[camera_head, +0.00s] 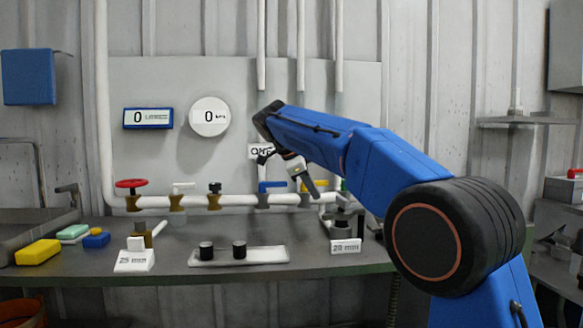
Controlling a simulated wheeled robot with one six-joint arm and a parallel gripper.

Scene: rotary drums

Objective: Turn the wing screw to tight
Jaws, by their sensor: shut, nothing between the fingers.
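My gripper (309,188) hangs from the blue arm in front of the back panel, above the right part of the white pipe. It is shut and empty, with dark fingertips pointing down and right. A small black-topped brass valve (214,189) sits on the pipe, left of my gripper. A dark fixture (343,228) stands on the bench behind a "20 mm" label, below and right of my gripper. I cannot tell for sure which small part is the wing screw. My gripper and arm hide part of the panel and pipe.
The pipe also carries a red handwheel (131,184), a white lever (184,185) and a blue lever (272,184). On the bench (190,225) are a white tray (262,256) with two black cylinders, a "25 mm" label (134,261) and a yellow block (38,252). Two gauges hang on the panel.

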